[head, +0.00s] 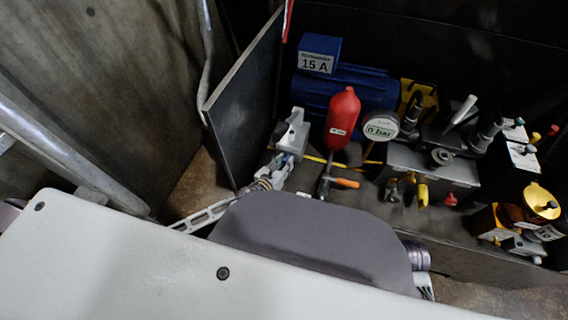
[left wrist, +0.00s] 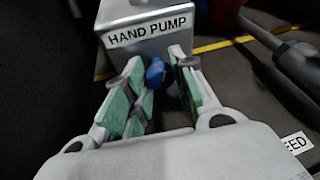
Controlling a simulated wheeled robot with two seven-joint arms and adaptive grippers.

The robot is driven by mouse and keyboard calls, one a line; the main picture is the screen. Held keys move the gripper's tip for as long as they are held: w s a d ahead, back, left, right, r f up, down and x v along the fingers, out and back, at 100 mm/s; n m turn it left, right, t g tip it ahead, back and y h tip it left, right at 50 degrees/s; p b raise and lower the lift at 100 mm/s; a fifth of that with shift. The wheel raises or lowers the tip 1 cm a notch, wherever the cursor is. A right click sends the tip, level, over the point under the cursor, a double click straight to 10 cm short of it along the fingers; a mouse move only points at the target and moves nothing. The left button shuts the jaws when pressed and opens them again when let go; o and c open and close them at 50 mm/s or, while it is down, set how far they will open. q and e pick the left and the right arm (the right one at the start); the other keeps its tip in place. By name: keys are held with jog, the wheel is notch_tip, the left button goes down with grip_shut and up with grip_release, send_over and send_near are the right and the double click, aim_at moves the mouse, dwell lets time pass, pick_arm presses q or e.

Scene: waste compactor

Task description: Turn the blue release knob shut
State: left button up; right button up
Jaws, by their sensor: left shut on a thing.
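The blue release knob (left wrist: 156,72) sits low on the front of a grey box labelled HAND PUMP (left wrist: 148,32). In the left wrist view my left gripper (left wrist: 157,66) has its green-padded fingers on both sides of the knob, shut on it. In the head view the hand pump (head: 292,132) stands beside the dark upright panel, and my left gripper (head: 281,166) is at its near side. There the knob is hidden by the fingers. My right gripper is not in view.
A dark upright panel (head: 244,105) stands close to the left of the pump. A yellow line crosses the floor.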

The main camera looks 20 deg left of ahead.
pick_arm(q)
jog(key=o, duration=0.8)
jog(key=shift+c, duration=0.2)
jog(key=shift+s, duration=0.15)
jog(key=shift+v, duration=5.85)
jog(key=shift+r, duration=0.1)
